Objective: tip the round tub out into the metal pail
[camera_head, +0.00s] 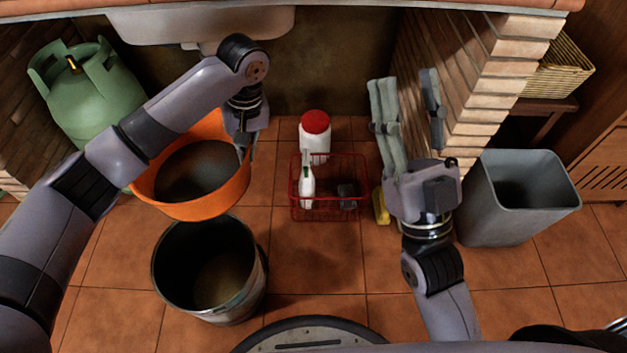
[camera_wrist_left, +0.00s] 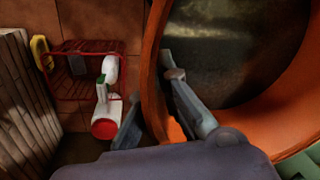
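The round tub (camera_head: 200,206) is orange, with dark contents, and stands on the floor at the left. My left gripper (camera_head: 246,150) is at its right rim. In the left wrist view one finger is inside the tub (camera_wrist_left: 154,70) and the other outside; the fingers (camera_wrist_left: 158,112) look spread around the wall, though contact is hard to see. The metal pail (camera_head: 258,290) is dark, upright, just in front of the tub, with a brownish bottom. My right gripper (camera_head: 405,95) is open and empty, its fingers pointing away beside the brick wall.
A grey bin (camera_head: 495,220) stands right. A green gas cylinder (camera_head: 95,95) is behind the tub. A sink (camera_head: 190,25) hangs above.

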